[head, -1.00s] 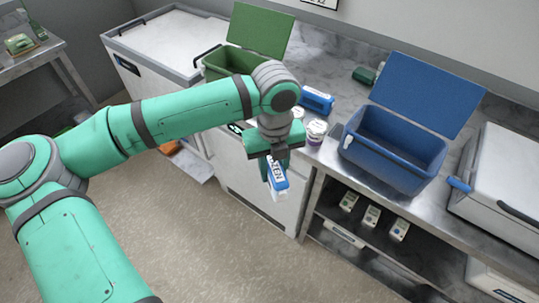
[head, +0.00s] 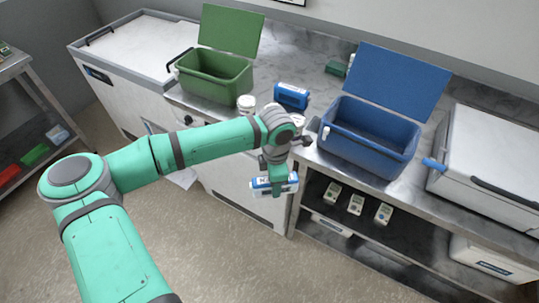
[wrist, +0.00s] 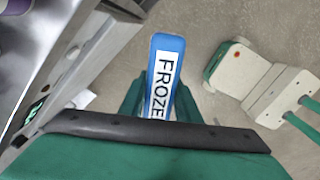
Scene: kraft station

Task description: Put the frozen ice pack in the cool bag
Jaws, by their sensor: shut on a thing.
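My gripper (head: 276,188) is shut on a blue and white ice pack (head: 262,184), in front of the counter and below its top. The wrist view shows the ice pack (wrist: 165,70) between the fingers, with the letters "FROZE" readable on its white label; the rest is hidden by the gripper. A blue cool bag (head: 366,154) stands on the counter, right of my gripper, its lid open at the back. A green bag (head: 216,82) with its lid open stands further left. The pictures do not label either bag.
A white tub (head: 246,104) stands near the green bag. A white chest (head: 495,155) is at right. Several small devices (head: 355,204) sit on the shelf below.

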